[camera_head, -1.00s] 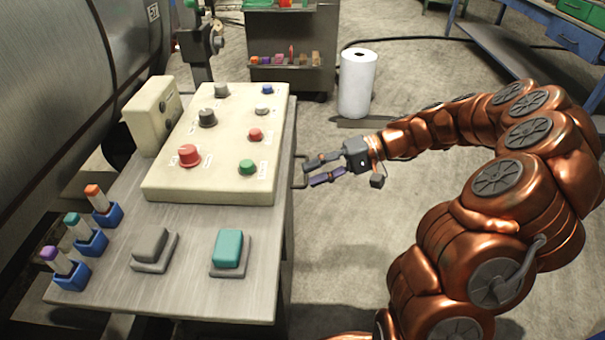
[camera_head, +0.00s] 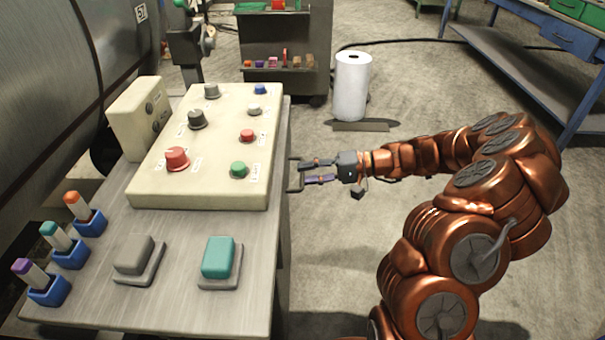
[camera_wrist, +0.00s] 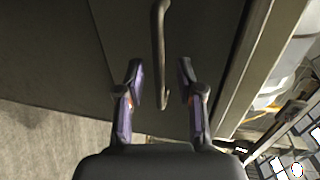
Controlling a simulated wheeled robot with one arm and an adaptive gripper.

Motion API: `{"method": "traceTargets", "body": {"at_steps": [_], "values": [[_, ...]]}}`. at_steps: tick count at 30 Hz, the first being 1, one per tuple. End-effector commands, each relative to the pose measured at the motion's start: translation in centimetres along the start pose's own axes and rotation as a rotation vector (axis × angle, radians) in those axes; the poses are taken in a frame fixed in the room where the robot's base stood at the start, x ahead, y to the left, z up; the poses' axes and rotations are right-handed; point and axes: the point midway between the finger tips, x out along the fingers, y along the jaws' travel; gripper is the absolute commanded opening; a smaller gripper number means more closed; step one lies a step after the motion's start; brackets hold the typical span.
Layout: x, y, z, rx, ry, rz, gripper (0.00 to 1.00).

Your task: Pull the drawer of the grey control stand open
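The grey control stand (camera_head: 185,275) is at the left in the head view, with its right side facing my arm. A dark bar handle (camera_head: 291,183) sticks out from that side. It also shows in the wrist view as a thin bent bar (camera_wrist: 159,40) in front of a dark flat panel (camera_wrist: 60,50). My gripper (camera_head: 304,171) is level with the handle, its fingers pointing left at the stand. In the wrist view my gripper (camera_wrist: 160,78) is open, with the bar in the gap between the fingers and no clear contact.
A cream panel with knobs and buttons (camera_head: 215,130) sits on the stand. A white roll (camera_head: 351,88) stands on the floor behind my gripper. A dark shelf cart (camera_head: 285,85) is at the back, a blue bench (camera_head: 510,40) at the right.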

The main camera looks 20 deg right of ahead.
Motion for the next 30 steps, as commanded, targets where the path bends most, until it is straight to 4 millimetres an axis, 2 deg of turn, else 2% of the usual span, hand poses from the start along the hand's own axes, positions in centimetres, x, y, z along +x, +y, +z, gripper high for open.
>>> {"method": "traceTargets", "body": {"at_steps": [4, 13, 24, 30], "values": [[1.6, -0.1, 0.0, 0.0, -0.002, -0.002, 0.37], [2.0, 0.0, 0.0, 0.0, 0.001, 0.0, 0.37], [2.0, -0.1, 0.0, 0.0, 0.001, -0.001, 0.0], [2.0, -0.1, 0.0, 0.0, 0.001, -0.002, 0.0]]}}
